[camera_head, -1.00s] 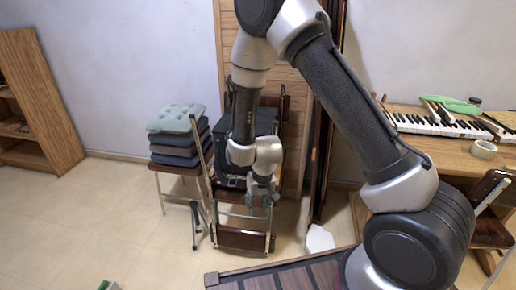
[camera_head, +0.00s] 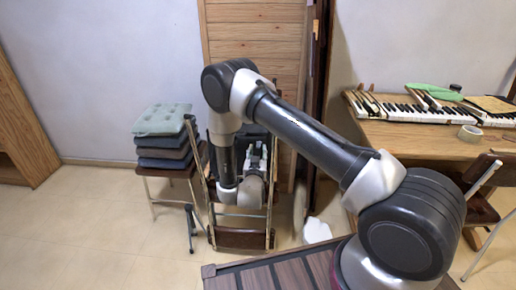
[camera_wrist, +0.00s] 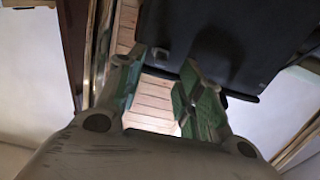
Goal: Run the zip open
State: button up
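A black case or bag (camera_head: 242,137) stands on a chair in front of the wooden panel, largely hidden behind my arm. In the wrist view the dark case (camera_wrist: 235,35) fills the upper right, with one lower corner showing. I cannot make out a zip or its pull in either view. My gripper (camera_head: 257,155) is in front of the case with its fingers pointing up in the picture. In the wrist view my gripper (camera_wrist: 162,60) has its two green-padded fingers apart, with nothing seen held between them. Whether the right finger touches the case I cannot tell.
A folding chair (camera_head: 240,240) stands under the case. Stacked cushions (camera_head: 162,122) sit on a stool to the left. A desk (camera_head: 400,138) with piano keys (camera_head: 440,115) is at the right. A slatted wooden surface (camera_head: 290,275) lies in the foreground. Floor at left is clear.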

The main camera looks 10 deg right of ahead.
aim_at(258, 147)
jog(key=x, duration=0.4)
jog(key=shift+w, duration=0.15)
grip_shut()
